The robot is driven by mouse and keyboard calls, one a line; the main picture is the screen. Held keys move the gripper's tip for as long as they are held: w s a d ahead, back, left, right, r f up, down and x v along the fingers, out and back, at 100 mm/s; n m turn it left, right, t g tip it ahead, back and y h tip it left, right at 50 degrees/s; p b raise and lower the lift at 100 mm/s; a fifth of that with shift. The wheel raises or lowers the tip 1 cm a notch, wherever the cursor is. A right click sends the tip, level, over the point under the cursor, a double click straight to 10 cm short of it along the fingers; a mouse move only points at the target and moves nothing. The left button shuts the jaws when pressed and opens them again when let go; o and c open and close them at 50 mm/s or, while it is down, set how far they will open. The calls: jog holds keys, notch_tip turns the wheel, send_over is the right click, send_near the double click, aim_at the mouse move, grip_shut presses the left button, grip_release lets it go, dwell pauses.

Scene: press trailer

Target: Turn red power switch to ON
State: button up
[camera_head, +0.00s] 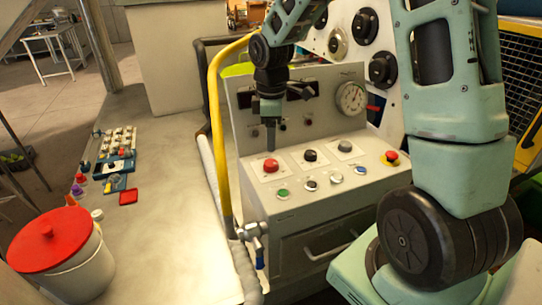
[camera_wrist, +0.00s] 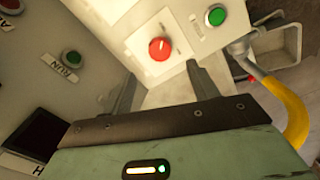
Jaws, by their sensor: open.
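A red rotary switch (camera_head: 271,165) sits on a white plate at the left of the control panel's sloped top. It also shows in the wrist view as a round red knob (camera_wrist: 159,48), lying just beyond and between my fingertips. My gripper (camera_head: 270,142) points down above the panel, close to the red switch. In the wrist view my gripper (camera_wrist: 158,78) has its two dark fingers spread apart with nothing between them. The fingers appear apart from the knob. The plate's ON and OFF markings are too small to read.
Dark knobs (camera_head: 310,155) and a green button (camera_head: 283,193) sit near the red switch. A red emergency button on yellow (camera_head: 391,157) is at the right. A yellow pipe (camera_head: 216,130) rises along the panel's left side. A gauge (camera_head: 351,98) stands behind.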

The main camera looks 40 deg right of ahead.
aim_at(271, 162)
notch_tip(271, 162, down, 8)
jog(key=shift+f+p, duration=0.1)
jog(key=shift+p, duration=0.45)
jog(key=c, duration=1)
